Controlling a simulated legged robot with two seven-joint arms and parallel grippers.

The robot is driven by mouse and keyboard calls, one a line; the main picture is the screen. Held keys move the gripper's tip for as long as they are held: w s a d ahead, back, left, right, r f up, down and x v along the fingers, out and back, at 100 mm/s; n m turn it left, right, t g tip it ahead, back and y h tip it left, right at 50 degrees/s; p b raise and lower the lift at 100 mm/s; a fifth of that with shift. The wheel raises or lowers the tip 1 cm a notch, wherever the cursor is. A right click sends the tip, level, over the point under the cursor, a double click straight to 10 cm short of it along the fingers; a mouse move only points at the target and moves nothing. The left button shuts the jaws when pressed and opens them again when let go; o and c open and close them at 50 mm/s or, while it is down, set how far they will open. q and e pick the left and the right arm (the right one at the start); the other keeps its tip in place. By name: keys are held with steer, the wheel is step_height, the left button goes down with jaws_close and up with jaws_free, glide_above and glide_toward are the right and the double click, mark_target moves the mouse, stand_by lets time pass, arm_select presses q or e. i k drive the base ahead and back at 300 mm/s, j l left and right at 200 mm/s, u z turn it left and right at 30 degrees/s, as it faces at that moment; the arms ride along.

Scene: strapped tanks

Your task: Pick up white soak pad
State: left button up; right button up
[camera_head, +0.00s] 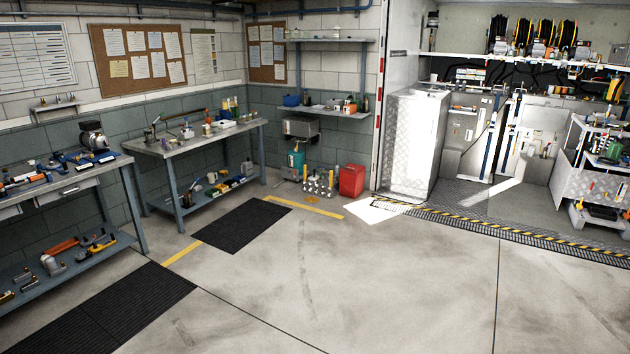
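A flat bright white patch (368,211) lies on the concrete floor at the foot of the shiny metal cabinet, to the right of the red container. It may be the white soak pad, but I cannot tell it surely from a patch of strong light. No other thing in view is clearly a soak pad. Neither of my grippers shows in the head view.
A red container (351,180) and several small bottles stand beside the patch. A metal cabinet (417,145) and a hazard-striped edge (520,235) are at the right. Workbenches (200,140) line the left wall. Black mats (242,225) lie on the floor. The front floor is clear.

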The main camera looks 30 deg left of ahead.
mark_target(314, 178)
steer(key=i+j+u, duration=0.35)
steer(key=i, duration=0.25)
steer(key=i+j+u, duration=0.35)
steer(key=i, duration=0.3)
steer(key=i+u, duration=0.35)
steer(key=i, duration=2.3)
steer(key=i+j, duration=0.1)
steer(key=i, duration=3.85)
steer(key=i+z, duration=0.4)
steer(key=i+j+z, duration=0.25)
steer(key=i+z, duration=0.15)
steer(key=i+j+z, duration=1.15)
steer(key=j, duration=0.25)
steer(key=j+z, duration=0.2)
steer(key=j, duration=0.15)
steer(key=i+j+z, duration=0.2)
steer(key=j, duration=0.2)
steer(key=k, duration=0.05)
